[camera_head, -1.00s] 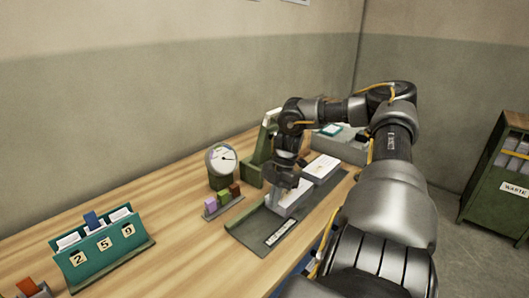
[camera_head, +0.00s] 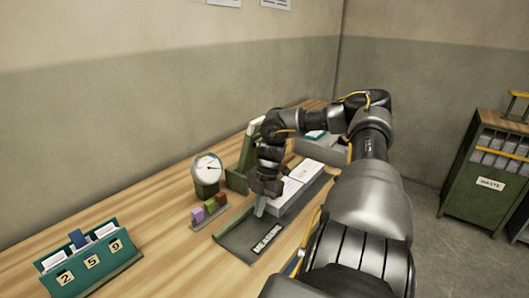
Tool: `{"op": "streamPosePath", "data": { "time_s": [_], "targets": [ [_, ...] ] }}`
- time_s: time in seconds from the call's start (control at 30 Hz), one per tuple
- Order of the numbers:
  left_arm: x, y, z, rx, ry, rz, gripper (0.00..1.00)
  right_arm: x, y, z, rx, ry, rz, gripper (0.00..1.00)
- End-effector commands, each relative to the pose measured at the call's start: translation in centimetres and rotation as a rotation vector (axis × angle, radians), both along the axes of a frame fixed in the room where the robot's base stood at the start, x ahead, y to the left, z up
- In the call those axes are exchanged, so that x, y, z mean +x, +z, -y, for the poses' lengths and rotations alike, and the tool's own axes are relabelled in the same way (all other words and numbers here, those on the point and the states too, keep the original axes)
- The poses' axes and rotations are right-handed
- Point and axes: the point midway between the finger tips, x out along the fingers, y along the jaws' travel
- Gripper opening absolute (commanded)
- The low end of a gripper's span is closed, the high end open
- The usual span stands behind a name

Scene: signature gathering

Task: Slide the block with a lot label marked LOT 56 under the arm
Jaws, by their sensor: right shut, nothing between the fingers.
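A pale paper block (camera_head: 287,193) lies on the dark track (camera_head: 236,236), whose near end carries a plate that seems to read MEASURE. A second pale block (camera_head: 310,169) with a label lies just behind it, close to or touching it. I cannot read a lot number on either. The green stand with its arm (camera_head: 246,152) rises at the back edge of the track, partly behind my right gripper. My right gripper (camera_head: 260,208) is shut and empty, pointing down at the near end of the first block. Whether it touches the block is unclear. My left gripper is out of view.
A round dial gauge (camera_head: 206,170) and a small rack of coloured blocks (camera_head: 209,212) stand left of the track. A teal card holder (camera_head: 92,262) marked 2 5 9 is at the front left. A grey tray (camera_head: 322,145) lies behind. A green WASTE cabinet (camera_head: 484,176) stands at the right.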

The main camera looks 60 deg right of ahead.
Motion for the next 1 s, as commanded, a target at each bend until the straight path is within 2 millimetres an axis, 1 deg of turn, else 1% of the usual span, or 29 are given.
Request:
{"op": "streamPosePath", "data": {
  "time_s": [0.03,0.1,0.3,0.4,0.5,0.6,1.0],
  "targets": [
    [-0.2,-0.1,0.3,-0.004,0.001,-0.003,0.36,0.2,1.6,0.9,-0.012,-0.004,0.007,0.0],
    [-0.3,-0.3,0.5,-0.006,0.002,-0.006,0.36,0.0,3.1,1.5,-0.011,-0.005,0.007,0.0],
    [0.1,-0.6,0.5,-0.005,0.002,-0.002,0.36,-0.4,6.8,2.8,-0.009,-0.004,0.002,0.0],
    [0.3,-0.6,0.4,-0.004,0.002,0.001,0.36,-0.4,8.1,3.2,-0.008,-0.004,0.002,0.0],
    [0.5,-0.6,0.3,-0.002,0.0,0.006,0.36,-0.5,8.9,3.5,-0.007,-0.003,0.002,0.0],
    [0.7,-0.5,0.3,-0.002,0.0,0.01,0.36,-0.5,9.3,3.5,-0.005,-0.003,0.001,0.0],
    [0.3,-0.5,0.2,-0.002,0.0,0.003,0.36,-0.5,9.4,3.6,-0.005,-0.003,0.001,0.0]
  ]
}}
